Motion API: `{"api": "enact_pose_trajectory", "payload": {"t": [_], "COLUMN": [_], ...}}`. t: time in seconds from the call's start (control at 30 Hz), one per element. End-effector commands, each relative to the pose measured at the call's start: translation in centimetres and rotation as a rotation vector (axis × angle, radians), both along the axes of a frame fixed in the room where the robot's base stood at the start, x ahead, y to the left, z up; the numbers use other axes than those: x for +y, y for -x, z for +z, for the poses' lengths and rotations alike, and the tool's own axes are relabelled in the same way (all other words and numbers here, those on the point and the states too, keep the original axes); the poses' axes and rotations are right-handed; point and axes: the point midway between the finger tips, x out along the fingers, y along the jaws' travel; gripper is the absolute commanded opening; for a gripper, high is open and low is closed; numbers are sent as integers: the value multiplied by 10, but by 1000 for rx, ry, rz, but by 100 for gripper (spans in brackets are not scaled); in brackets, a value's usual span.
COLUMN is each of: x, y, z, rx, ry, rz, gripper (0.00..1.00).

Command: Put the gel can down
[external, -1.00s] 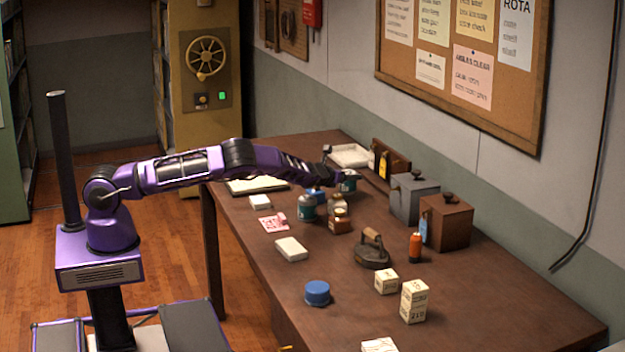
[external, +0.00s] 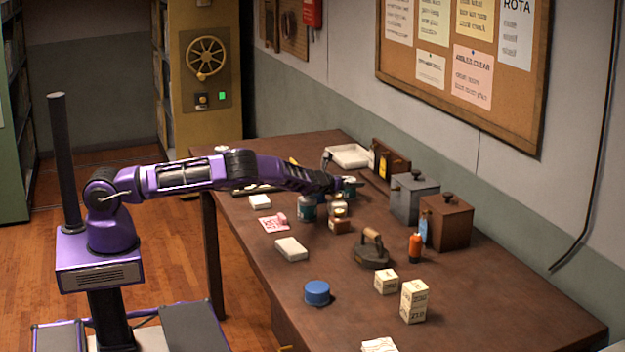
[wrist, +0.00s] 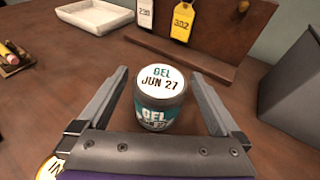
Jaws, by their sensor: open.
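The gel can (wrist: 158,92) is a small teal can with a white lid marked "GEL JUN 27". It stands upright on the brown table (external: 460,308). In the wrist view it is between the two fingers of my gripper (wrist: 157,100), with visible gaps on both sides. My gripper is open. In the external view the gel can (external: 349,187) shows just past my gripper (external: 341,184), which partly hides it.
A white tray (wrist: 92,17) and a key rack (wrist: 200,45) with tags lie behind the can. A grey box (external: 414,199) stands to the right. A teal can (external: 307,208), several bottles and an iron (external: 372,251) are nearer. The table's front right is mostly clear.

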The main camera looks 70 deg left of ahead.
Motion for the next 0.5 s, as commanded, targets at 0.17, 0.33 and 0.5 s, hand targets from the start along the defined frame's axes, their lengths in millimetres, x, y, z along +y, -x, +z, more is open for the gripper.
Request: {"api": "enact_pose_trajectory", "payload": {"t": [0.17,0.33,0.5], "x": [-5,-18,-34], "y": [8,29,55], "z": [7,15,24], "rx": [-1,-1,-2], "ry": [2,4,4], "rz": [2,2,1], "gripper": [100,100,100]}}
